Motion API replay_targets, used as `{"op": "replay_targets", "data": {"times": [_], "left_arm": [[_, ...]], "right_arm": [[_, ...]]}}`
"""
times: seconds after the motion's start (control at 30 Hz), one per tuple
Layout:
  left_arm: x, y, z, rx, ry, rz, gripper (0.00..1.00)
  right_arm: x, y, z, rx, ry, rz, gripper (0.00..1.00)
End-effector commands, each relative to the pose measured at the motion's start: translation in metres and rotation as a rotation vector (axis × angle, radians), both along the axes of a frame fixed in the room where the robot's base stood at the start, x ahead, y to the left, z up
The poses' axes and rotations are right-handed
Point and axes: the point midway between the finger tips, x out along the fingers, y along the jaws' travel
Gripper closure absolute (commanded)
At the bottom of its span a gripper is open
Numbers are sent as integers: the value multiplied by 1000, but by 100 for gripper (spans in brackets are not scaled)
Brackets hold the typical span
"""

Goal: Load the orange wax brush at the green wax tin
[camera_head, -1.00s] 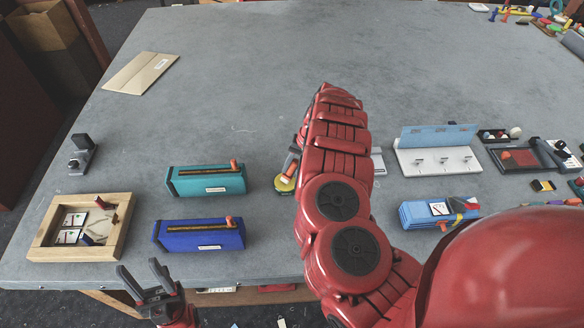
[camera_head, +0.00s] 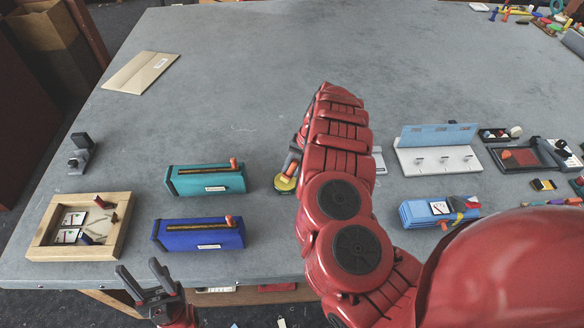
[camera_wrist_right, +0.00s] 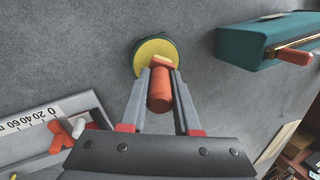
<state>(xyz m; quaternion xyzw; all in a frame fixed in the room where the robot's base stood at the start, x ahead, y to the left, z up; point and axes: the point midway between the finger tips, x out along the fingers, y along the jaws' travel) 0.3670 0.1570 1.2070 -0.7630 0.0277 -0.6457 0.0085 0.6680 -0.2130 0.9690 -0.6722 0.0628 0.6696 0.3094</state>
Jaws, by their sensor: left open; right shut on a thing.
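The orange wax brush (camera_wrist_right: 159,92) is held between the fingers of my right gripper (camera_wrist_right: 162,75), which is shut on its orange handle. The brush's far end is over the yellow face of the green wax tin (camera_wrist_right: 175,48); I cannot tell whether it touches. In the head view the tin (camera_head: 285,183) sits on the table just left of my right arm, which hides most of the right gripper. My left gripper (camera_head: 146,276) is open and empty at the table's front edge.
A teal box (camera_head: 205,180) and a blue box (camera_head: 198,235) stand left of the tin. A wooden tray (camera_head: 122,226) lies further left. A white rack (camera_head: 437,160) and a blue stack (camera_head: 420,216) are right of my arm.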

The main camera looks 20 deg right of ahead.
Motion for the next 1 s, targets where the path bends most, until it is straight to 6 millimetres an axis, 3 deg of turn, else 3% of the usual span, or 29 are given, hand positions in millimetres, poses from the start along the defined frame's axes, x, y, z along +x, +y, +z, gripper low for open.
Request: {"op": "replay_targets", "data": {"times": [0.53,1.0], "left_arm": [[0,0,2,0,0,0,50],[0,0,33,0,0,0,50]], "right_arm": [[-2,0,2,0,5,1,100],[0,0,45,0,-1,-1,100]]}}
